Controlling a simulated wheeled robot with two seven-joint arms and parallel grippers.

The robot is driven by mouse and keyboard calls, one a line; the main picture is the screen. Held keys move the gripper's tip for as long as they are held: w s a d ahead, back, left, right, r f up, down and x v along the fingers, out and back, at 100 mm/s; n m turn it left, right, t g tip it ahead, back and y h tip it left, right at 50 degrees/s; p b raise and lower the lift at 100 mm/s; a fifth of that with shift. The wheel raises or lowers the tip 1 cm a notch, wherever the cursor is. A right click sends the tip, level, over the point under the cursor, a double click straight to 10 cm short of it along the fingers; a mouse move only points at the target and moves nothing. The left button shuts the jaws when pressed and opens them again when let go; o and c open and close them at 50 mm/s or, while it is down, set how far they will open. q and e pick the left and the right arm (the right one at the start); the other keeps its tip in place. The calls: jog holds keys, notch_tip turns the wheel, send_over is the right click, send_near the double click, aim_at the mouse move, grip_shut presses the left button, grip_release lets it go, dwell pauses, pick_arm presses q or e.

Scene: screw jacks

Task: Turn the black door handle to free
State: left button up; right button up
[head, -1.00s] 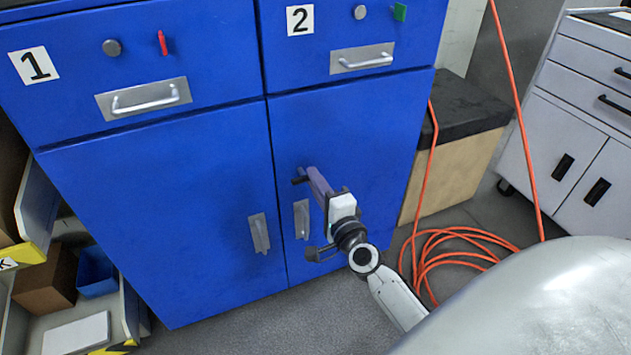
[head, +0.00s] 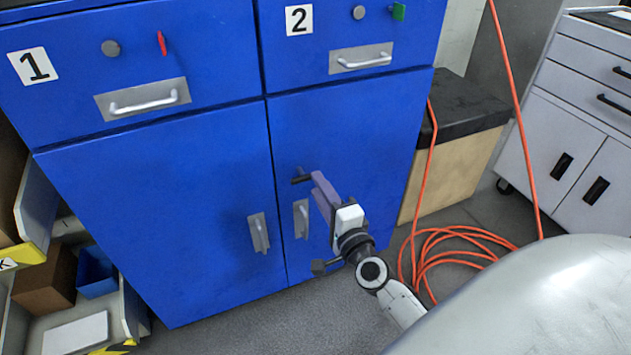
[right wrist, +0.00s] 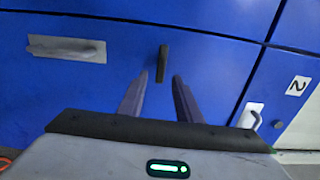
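In the right wrist view the handle (right wrist: 162,63) stands just beyond the gap between my fingertips. My right gripper (head: 317,178) is close to the handle's right end in the head view. Its two purple fingers (right wrist: 159,80) are open with nothing between them, and they look clear of the handle. My left gripper is not in view.
An orange hose (head: 460,240) lies coiled on the floor at right, by a black-topped wooden box (head: 465,105). A grey cabinet (head: 580,110) stands far right. A shelf with boxes is at left.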

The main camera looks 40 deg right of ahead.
jog(key=v, duration=0.7)
dwell(0.3)
